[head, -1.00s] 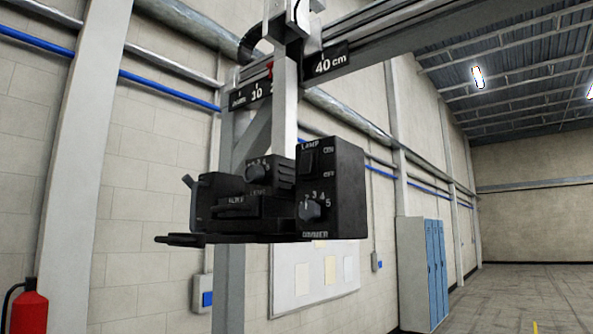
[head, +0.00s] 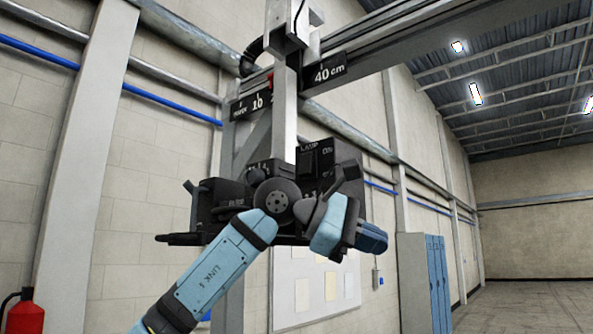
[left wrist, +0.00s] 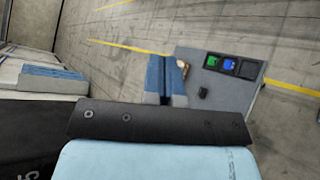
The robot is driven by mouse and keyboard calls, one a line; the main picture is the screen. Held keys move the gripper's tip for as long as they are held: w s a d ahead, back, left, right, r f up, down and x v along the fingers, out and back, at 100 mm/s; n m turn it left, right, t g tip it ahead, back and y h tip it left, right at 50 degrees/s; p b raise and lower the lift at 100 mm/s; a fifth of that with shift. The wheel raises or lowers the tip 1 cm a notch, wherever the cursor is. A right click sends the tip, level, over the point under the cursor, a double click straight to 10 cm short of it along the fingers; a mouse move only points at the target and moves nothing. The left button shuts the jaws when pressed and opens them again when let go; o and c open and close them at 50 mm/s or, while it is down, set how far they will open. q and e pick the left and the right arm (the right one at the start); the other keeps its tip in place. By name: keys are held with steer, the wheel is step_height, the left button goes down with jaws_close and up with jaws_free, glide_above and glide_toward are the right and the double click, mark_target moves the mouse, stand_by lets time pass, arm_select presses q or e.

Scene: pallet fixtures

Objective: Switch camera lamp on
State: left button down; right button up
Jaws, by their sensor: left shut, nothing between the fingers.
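The black camera unit (head: 211,199) hangs from a grey post in the head view. On its right is a black box with a LAMP label and a dark switch (head: 310,163). ON shows beside the switch; the OFF marking is hidden. My left arm covers the lower front of the unit and most of the dial below the switch. My right gripper is out of view.
An overhead rail with a 40 cm sign (head: 330,72) runs above the unit. A red extinguisher (head: 19,312) stands lower left and blue lockers (head: 437,270) at right. The left wrist view shows a grey table (left wrist: 222,88) with green and blue items.

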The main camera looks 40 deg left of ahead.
mark_target(303, 169)
arm_select(q)
steer(key=s+a+r+n+t+y, duration=0.1)
steer(key=s+a+r+t+y, duration=0.2)
steer(key=s+a+r, duration=0.3)
steer(key=s+a+r+n+t+y+b, duration=0.1)
steer(key=s+a+r+t+y, duration=0.3)
steer(key=a+r, duration=0.6)
step_height(303, 169, up, 2)
steer(key=s+y, duration=0.2)
steer(key=s, duration=0.1)
steer(key=shift+a+r, duration=0.15)
steer(key=shift+a, duration=0.2)
steer(key=shift+w, duration=0.1)
steer(key=p+x, duration=0.2)
steer(key=x, duration=1.2)
steer(key=shift+p, duration=0.3)
